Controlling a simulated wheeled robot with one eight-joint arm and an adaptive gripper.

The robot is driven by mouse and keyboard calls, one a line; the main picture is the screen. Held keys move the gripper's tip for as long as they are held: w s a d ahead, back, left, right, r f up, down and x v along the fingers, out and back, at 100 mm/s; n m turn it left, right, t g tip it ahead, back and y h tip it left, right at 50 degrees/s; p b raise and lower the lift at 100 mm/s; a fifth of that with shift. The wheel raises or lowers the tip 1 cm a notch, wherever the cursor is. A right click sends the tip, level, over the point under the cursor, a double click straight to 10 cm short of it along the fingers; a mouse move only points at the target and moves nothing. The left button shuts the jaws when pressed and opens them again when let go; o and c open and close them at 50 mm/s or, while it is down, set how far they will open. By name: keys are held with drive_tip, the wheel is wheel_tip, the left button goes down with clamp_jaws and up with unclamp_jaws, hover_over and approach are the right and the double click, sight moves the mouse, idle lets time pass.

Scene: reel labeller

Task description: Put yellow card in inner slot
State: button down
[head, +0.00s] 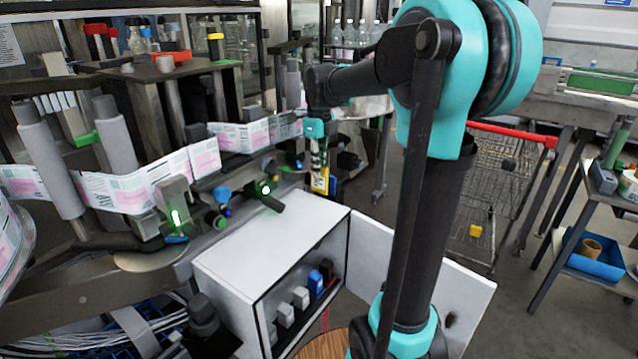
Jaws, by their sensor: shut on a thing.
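My gripper (318,157) hangs beyond the far right corner of the white cabinet, pointing down. It is shut on the yellow card (320,182), which hangs roughly upright below the fingers and looks small. The white cabinet (275,237) stands open at the front, and its white door (462,290) is swung out to the right. Inside is a row of grey modules (301,297), a blue module (316,284) and a dark one with a red part. I cannot make out which opening is the inner slot. The card is outside the cabinet, higher than its interior.
The labelling machine with its printed label web (130,190) runs along the left, with rollers and sensors near the cabinet top. A shopping cart (482,190) with a yellow block (475,230) stands behind my arm. A blue tray (592,262) sits on a shelf at right.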

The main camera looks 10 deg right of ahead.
sight(319, 182)
drive_tip(key=shift+f, duration=2.55)
drive_tip(key=c, duration=1.6)
unclamp_jaws()
drive_tip(key=shift+f, duration=0.1)
wheel_tip(319, 182, up, 12)
drive_tip(key=shift+r, duration=0.15)
